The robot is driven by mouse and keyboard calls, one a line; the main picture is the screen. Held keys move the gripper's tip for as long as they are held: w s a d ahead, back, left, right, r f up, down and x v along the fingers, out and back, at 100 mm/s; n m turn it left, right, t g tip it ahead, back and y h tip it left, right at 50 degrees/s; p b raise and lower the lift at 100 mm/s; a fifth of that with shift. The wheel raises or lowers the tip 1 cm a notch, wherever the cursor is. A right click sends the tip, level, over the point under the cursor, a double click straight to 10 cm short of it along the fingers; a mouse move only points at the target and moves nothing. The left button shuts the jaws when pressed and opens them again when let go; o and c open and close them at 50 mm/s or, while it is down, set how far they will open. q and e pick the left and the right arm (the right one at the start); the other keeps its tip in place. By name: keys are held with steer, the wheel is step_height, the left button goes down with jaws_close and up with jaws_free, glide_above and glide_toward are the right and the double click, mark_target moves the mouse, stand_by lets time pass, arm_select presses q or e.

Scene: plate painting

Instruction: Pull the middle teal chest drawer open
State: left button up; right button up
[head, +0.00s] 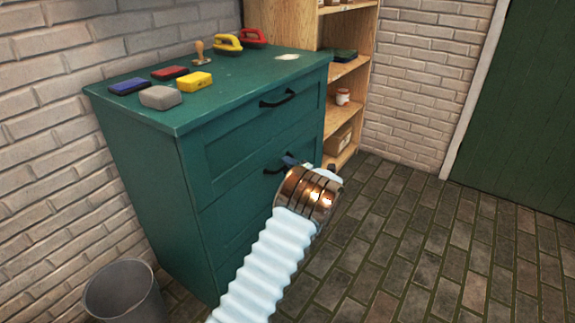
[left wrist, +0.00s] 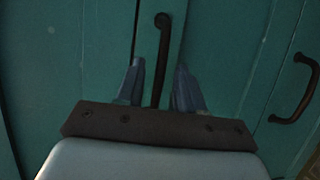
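The teal chest (head: 150,190) stands against the brick wall, its drawer fronts facing right. The middle drawer's dark handle (head: 275,170) is partly hidden by my left gripper (head: 311,166) in the head view. The middle drawer looks shut. In the left wrist view the handle (left wrist: 163,22) runs lengthwise between the two separated blue-grey fingertips of my left gripper (left wrist: 160,72). The fingers are open, one on each side of it, with visible gaps. A second handle (left wrist: 295,92) shows at right there. The top drawer's handle (head: 279,99) is clear in the head view. My right gripper is out of view.
Sponges, including a yellow one (head: 195,82) and a grey one (head: 160,97), a stamp (head: 200,53) and handled tools lie on the chest top. A wooden shelf (head: 283,28) stands behind. A grey bin (head: 120,292) is at lower left. The brick floor (head: 430,240) at right is free.

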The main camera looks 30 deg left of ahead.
arm_select(q)
steer(key=shift+w+a+f, duration=0.1)
steer(key=shift+w+a, duration=0.2)
steer(key=shift+a, duration=0.35)
jaws_close()
